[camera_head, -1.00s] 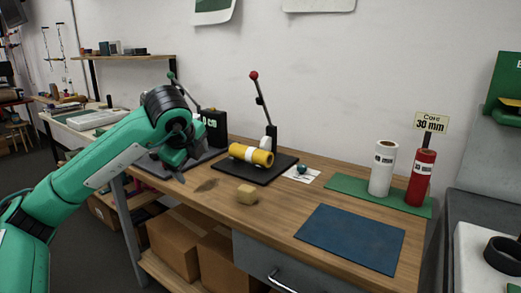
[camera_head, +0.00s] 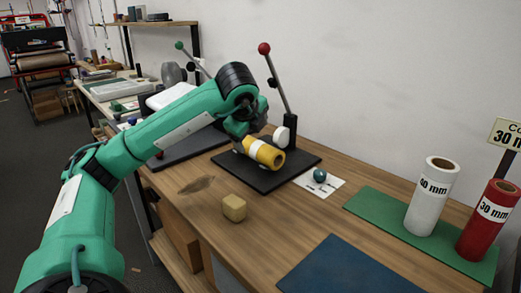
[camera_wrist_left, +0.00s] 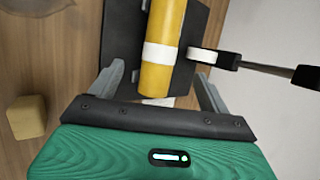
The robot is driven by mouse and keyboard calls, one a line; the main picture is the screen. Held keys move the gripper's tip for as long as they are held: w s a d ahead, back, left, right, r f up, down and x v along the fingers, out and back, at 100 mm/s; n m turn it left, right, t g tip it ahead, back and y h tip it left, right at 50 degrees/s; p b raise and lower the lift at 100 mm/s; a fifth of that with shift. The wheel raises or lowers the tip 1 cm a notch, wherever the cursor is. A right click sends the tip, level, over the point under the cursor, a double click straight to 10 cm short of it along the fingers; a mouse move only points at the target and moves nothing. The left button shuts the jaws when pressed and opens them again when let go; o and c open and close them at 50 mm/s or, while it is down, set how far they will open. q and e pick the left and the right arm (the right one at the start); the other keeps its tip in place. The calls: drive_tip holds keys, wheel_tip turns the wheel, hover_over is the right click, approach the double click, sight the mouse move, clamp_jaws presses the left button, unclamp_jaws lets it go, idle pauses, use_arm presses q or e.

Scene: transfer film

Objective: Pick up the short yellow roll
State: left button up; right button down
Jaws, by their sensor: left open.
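The short yellow roll (camera_head: 266,155) with a white band lies on a black base plate (camera_head: 297,169) on the workbench. In the left wrist view the yellow roll (camera_wrist_left: 162,73) runs up the picture between the two grey fingers. My left gripper (camera_head: 243,137) is at the left end of the roll in the head view, where the wrist partly hides that end. The left gripper (camera_wrist_left: 159,82) is open, with a finger on each side of the roll and gaps visible. My right gripper is not in view.
A lever with a red knob (camera_head: 264,48) rises behind the roll. A tan block (camera_head: 234,208) lies in front. A white roll (camera_head: 431,196) and a red roll (camera_head: 487,222) stand on a green mat (camera_head: 378,217) at right. A blue mat (camera_head: 345,272) lies in front.

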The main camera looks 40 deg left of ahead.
sight(254, 144)
use_arm(q)
drive_tip(key=x, duration=0.4)
drive_tip(key=shift+f, duration=0.1)
drive_tip(key=shift+a+x, duration=0.15)
drive_tip(key=shift+x, duration=1.25)
drive_tip(key=shift+a+x, duration=0.2)
drive_tip(key=shift+x, duration=1.2)
drive_tip(key=c, duration=1.4)
